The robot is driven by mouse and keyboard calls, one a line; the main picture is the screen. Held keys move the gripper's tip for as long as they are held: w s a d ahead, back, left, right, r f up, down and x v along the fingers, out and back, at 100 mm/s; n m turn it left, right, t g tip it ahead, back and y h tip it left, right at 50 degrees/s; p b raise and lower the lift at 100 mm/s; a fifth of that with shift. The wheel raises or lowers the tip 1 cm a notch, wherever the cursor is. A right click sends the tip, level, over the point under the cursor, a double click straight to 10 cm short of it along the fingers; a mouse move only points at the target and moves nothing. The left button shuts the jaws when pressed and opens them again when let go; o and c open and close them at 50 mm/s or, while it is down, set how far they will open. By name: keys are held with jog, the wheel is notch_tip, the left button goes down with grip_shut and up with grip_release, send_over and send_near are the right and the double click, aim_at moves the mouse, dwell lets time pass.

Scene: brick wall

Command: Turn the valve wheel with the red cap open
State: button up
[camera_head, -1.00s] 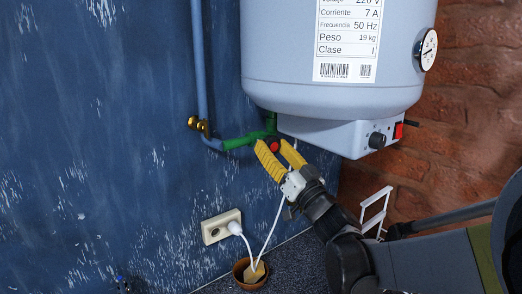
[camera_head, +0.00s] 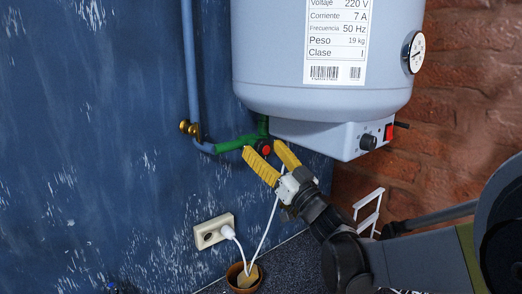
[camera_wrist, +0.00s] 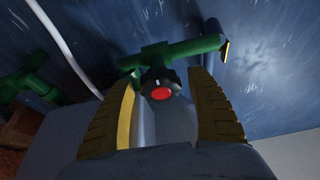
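The valve wheel with the red cap (camera_head: 265,151) sits on the green pipe (camera_head: 236,144) under the water heater. In the wrist view the red cap (camera_wrist: 161,94) faces me, with the dark wheel around it, below the green pipe fitting (camera_wrist: 170,54). My gripper (camera_head: 262,158) has yellow fingers spread apart. In the wrist view my gripper (camera_wrist: 165,100) has one finger on each side of the wheel, with the wheel near the fingertips. I cannot tell whether either finger touches the wheel.
The water heater (camera_head: 330,95) hangs just above, with a knob and red switch on its base. A brass valve (camera_head: 188,128) is on the blue pipe to the left. A wall socket (camera_head: 213,232) with a white cable and a pot (camera_head: 240,276) are below.

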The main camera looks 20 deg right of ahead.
jog(key=v, duration=1.2)
